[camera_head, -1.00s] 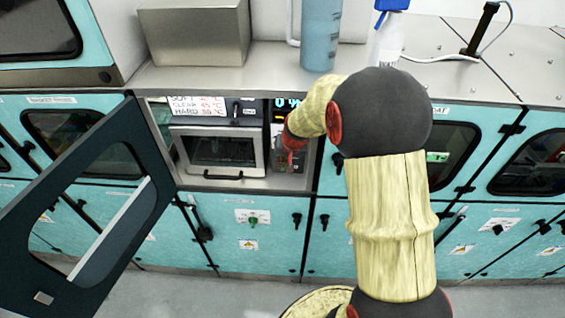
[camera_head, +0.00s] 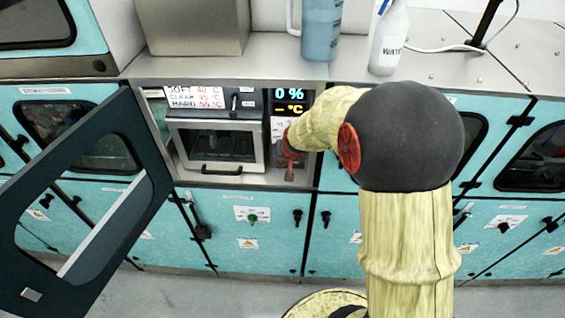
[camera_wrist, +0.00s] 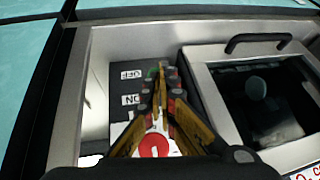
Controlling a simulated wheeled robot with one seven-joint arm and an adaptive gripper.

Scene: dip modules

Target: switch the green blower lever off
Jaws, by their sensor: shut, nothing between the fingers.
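My gripper (camera_wrist: 163,70) is shut and empty in the wrist view. Its fingertips are at the dark control panel (camera_wrist: 126,92) inside the open cabinet. The panel has white OFF and ON labels, upside down here. A small green lever tip (camera_wrist: 152,72) shows right beside the fingertips, close to the OFF label; the fingers hide the rest, and I cannot tell whether they touch it. In the head view my gripper (camera_head: 289,165) reaches into the cabinet right of the small oven-like unit, and my arm hides part of the panel.
The dark cabinet door (camera_head: 140,120) stands open at left. The oven-like unit (camera_head: 215,145) has a closed window and handle. A display (camera_head: 290,95) reads 0 % and a dash with °C. A red button (camera_wrist: 153,145) lies behind the fingers. Bottles (camera_head: 320,30) stand on the counter above.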

